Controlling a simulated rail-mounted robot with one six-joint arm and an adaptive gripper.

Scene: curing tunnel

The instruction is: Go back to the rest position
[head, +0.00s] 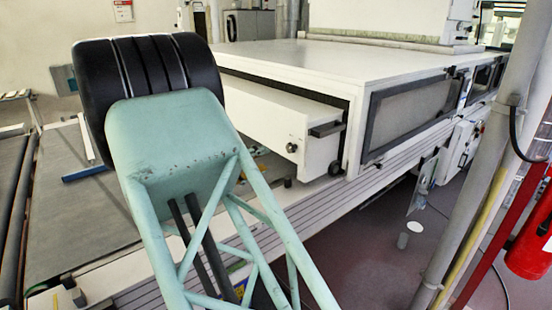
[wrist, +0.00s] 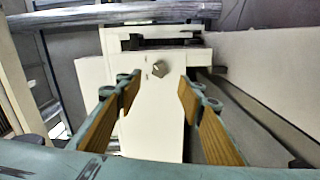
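My gripper (wrist: 157,92) shows in the wrist view. Its two teal fingers with wood-coloured pads are spread apart, with nothing held between them. Beyond the fingertips is a white box-like unit (wrist: 155,110) with a small metal knob (wrist: 160,68) that appears between the tips in the picture. The fingers look apart from the knob, but I cannot tell the distance. In the head view my teal arm structure fills the left centre, and the gripper itself cannot be made out there.
The large white tunnel housing (head: 360,62) stands right of my arm, with the white unit (head: 270,118) and its black handle (head: 326,129) at its near end. A grey conveyor belt (head: 75,215) lies left. A grey post (head: 495,170) and red extinguisher (head: 530,240) stand right.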

